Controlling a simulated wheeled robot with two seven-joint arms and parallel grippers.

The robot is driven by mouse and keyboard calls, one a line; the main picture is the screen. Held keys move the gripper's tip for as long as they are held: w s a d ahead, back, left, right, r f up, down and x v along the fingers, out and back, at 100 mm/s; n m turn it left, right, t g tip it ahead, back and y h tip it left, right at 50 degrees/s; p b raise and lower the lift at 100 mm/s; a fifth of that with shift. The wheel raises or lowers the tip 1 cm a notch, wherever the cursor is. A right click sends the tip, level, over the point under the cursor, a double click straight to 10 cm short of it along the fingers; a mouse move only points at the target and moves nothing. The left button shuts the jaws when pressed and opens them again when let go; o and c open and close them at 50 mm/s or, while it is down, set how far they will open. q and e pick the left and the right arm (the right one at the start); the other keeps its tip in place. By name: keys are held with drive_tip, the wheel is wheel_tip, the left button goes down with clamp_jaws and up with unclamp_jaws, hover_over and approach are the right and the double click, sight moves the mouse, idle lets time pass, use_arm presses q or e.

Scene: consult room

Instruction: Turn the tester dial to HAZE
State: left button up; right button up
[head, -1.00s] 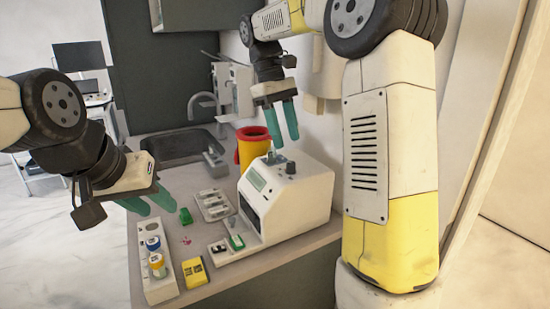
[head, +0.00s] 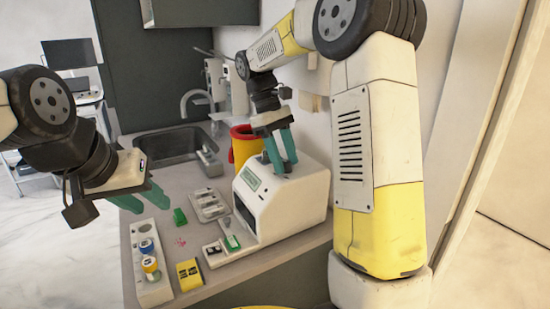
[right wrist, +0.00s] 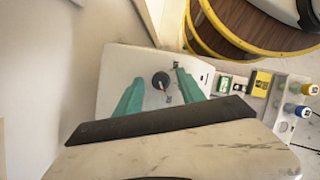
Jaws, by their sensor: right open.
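The tester (head: 300,207) is a white box on the counter with a small green screen on its sloped front. Its dial (right wrist: 161,81) is a dark round knob on the tester's top, with small marks around it too small to read. My right gripper (head: 280,160) is open above the tester's top, its two green fingers pointing down. In the right wrist view the dial lies between the two fingers, with a gap on each side. In the head view the fingers largely hide the dial. My left gripper (head: 146,198) is open and empty over the counter's left side.
A red-rimmed yellow bin (head: 243,148) stands behind the tester. A sink (head: 170,145) is further back.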

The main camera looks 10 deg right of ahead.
drive_tip(key=shift+c, duration=0.5)
clamp_jaws()
drive_tip(key=shift+n, duration=0.4)
drive_tip(key=n, duration=0.2)
drive_tip(key=n+t+h, duration=0.1)
drive_tip(key=n, duration=0.1)
drive_tip(key=shift+s+a+n+t, duration=0.1)
drive_tip(key=shift+s+n+t, duration=0.05)
drive_tip(key=shift+n+t, duration=0.2)
drive_tip(key=n+t, duration=0.1)
drive_tip(key=n, duration=0.2)
drive_tip(key=n+t, duration=0.1)
drive_tip(key=n, duration=0.2)
drive_tip(key=shift+s+h, duration=0.15)
drive_tip(key=shift+h, duration=0.15)
drive_tip(key=shift+n+t, duration=0.25)
drive_tip(key=shift+n, duration=0.1)
drive_tip(key=shift+o, duration=0.5)
unclamp_jaws()
